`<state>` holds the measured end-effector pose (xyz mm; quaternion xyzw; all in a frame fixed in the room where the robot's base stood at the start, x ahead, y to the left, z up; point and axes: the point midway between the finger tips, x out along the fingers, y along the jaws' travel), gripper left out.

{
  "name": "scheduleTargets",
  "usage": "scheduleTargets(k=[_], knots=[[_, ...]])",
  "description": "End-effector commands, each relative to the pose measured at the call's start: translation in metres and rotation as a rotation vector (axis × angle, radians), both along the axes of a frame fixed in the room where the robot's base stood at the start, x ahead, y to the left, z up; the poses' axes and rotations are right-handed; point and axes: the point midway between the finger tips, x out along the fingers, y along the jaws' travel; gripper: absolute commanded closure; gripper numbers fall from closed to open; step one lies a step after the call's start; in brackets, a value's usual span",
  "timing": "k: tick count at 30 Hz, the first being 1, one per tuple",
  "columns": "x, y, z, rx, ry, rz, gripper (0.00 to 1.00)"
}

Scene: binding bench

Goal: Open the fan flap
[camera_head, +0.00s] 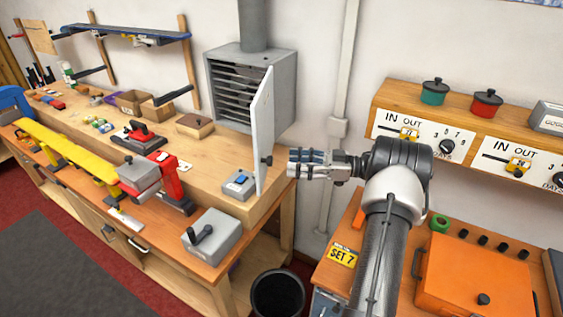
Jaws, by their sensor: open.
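The fan flap (262,131) is a pale grey hinged panel on the front right of a grey metal box (240,60). It stands swung out from the box, and dark slats show through the open front. A small dark knob (267,161) sits low on the flap. My gripper (292,163) comes in from the right and points left, with its fingertips close to the knob. It is open with nothing between the fingers. I cannot tell whether a finger touches the flap.
A small grey box with a blue top (239,185) and a grey lever box (212,235) stand on the wooden bench near the flap. A black bin (278,294) is below. A shelf with IN/OUT panels (430,132) is at right, above an orange case (478,275).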

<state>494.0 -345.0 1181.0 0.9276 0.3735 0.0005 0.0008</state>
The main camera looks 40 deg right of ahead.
Motion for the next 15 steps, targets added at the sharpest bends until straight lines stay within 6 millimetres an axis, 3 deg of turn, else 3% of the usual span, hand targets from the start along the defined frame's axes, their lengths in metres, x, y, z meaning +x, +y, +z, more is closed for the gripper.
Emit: scheduleTargets(k=[6, 15], knots=[[-0.029, -0.028, -0.001, 0.0, 0.0, -0.001, 0.52], [-0.041, -0.039, 0.0, 0.001, 0.0, 0.001, 0.52]])
